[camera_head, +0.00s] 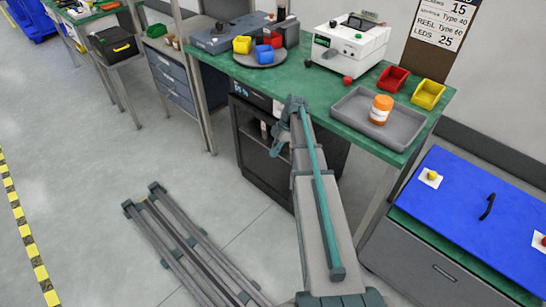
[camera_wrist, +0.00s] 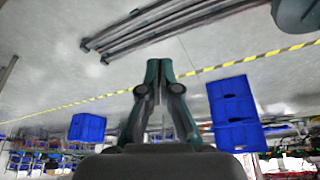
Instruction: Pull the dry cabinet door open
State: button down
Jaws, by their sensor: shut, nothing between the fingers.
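The dry cabinet (camera_head: 252,165) is a dark box under the green bench, with a small lit display at its upper left. A shelf and a small pale item show in its front. My arm covers its right part, so the handle is hidden and I cannot tell how the door stands. My gripper (camera_head: 280,142) is in front of the cabinet's upper right front; I cannot tell whether it touches. In the wrist view my gripper (camera_wrist: 160,68) has its fingertips together with nothing between them. The cabinet does not show there.
The green bench (camera_head: 350,125) above holds a grey tray (camera_head: 352,108) with an orange-lidded jar (camera_head: 380,109). A blue-topped chest (camera_head: 465,200) stands at right. Floor rails (camera_head: 190,250) lie at lower left.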

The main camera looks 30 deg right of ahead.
jog(key=w+d+f+m+t+h+b, duration=0.1)
jog(key=d+f+m+t+h+b, duration=0.2)
jog(key=f+m+b, duration=0.55)
jog(key=w+d+f+m+t+h+b, duration=0.15)
jog(key=f+m+t+b, duration=0.35)
jog(key=f+m, duration=0.65)
jog(key=s+d+f+m+t+h+b, duration=0.1)
jog(key=s+f+m+t+h+b, duration=0.2)
jog(key=s+m+h+b, duration=0.55)
jog(key=s+f+m+t+h+b, duration=0.1)
jog(key=s+f+m+t+b, duration=0.4)
jog(key=m, duration=0.8)
jog(key=w+d+r+g+b, duration=0.1)
jog(key=w+d+b, duration=0.3)
jog(key=w, duration=0.6)
jog(key=shift+d+r, duration=0.6)
jog(key=shift+d, duration=0.2)
jog(key=shift+a, duration=0.1)
